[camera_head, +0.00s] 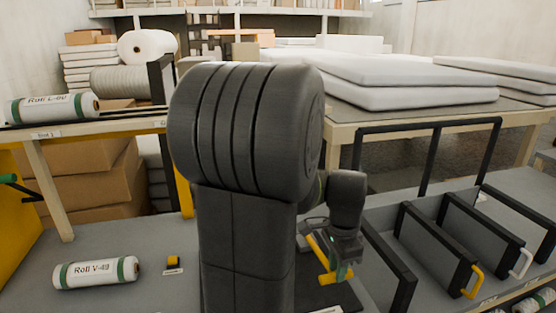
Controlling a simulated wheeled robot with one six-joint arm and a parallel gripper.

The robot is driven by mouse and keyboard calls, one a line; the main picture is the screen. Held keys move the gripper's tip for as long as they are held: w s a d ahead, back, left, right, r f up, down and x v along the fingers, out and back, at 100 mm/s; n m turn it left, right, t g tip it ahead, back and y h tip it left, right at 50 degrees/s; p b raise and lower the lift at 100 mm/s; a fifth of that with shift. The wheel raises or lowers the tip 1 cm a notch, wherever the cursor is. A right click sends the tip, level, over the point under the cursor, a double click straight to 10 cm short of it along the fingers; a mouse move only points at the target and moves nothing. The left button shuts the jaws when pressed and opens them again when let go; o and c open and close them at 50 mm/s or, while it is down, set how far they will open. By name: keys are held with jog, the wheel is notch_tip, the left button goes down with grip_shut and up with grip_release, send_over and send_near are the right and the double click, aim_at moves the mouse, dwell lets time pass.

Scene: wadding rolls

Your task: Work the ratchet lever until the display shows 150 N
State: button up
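My gripper (338,270) is low at right of centre, beside my large dark arm, pointing down. A yellow bar (318,252) slants down right beside it, and a yellow and teal piece shows at its lower end. I cannot tell whether this bar is the ratchet lever or whether my gripper touches it. The fingers are too small to tell open from shut. No display reading in newtons can be seen; my arm hides the middle of the bench.
Roll V-40 (96,272) lies on the grey bench at left, near a small yellow and black item (173,262). Roll L-60 (52,108) lies on a shelf. Black dividers with a yellow handle (474,281) and a white handle (521,263) stand at right. White slabs (400,70) lie behind.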

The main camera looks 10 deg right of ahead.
jog(key=w+r+p, duration=0.3)
jog(key=r+p, duration=0.6)
jog(key=r, duration=0.1)
jog(key=shift+a, duration=0.15)
jog(key=shift+w, duration=0.1)
dwell(0.8)
jog(key=shift+s+f+b, duration=0.55)
jog(key=shift+f+b, duration=0.6)
jog(key=shift+f, duration=0.55)
jog(key=shift+s+f+b, duration=0.5)
jog(key=shift+f+b, duration=0.7)
jog(key=shift+f, duration=0.45)
jog(key=shift+s+f+b, duration=0.55)
jog(key=shift+f+b, duration=0.6)
jog(key=shift+f, duration=0.55)
jog(key=shift+r, duration=0.15)
jog(key=w+r+p, duration=0.3)
jog(key=r+p, duration=0.6)
jog(key=r, duration=0.1)
jog(key=shift+w, duration=0.1)
